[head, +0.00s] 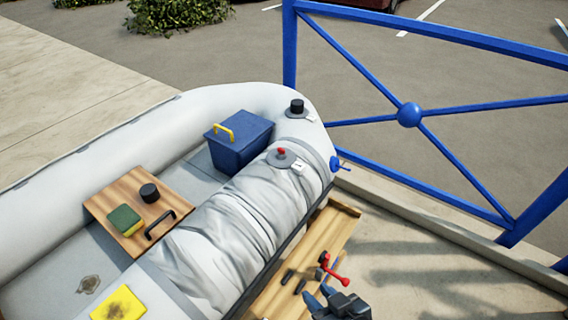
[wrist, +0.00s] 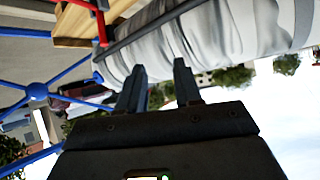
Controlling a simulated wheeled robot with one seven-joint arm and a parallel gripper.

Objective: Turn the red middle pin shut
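A small red pin (head: 281,151) stands up in the middle of a round grey valve on top of the grey inflatable tube (head: 235,215) in the head view. Whether the pin is open or shut is too small to tell. My gripper (head: 320,295) is low in the head view, below and to the right of the tube, well apart from the pin. In the wrist view my gripper (wrist: 158,68) has its two fingers apart with nothing between them. The grey tube (wrist: 200,35) lies beyond the fingertips. The pin cannot be made out in the wrist view.
A wooden bench (head: 320,240) holds a red-handled tool (head: 333,270) and small black parts close to my gripper. A black-capped valve (head: 297,107), blue box (head: 238,140) and wooden board (head: 125,195) are on the boat. A blue railing (head: 440,180) stands right.

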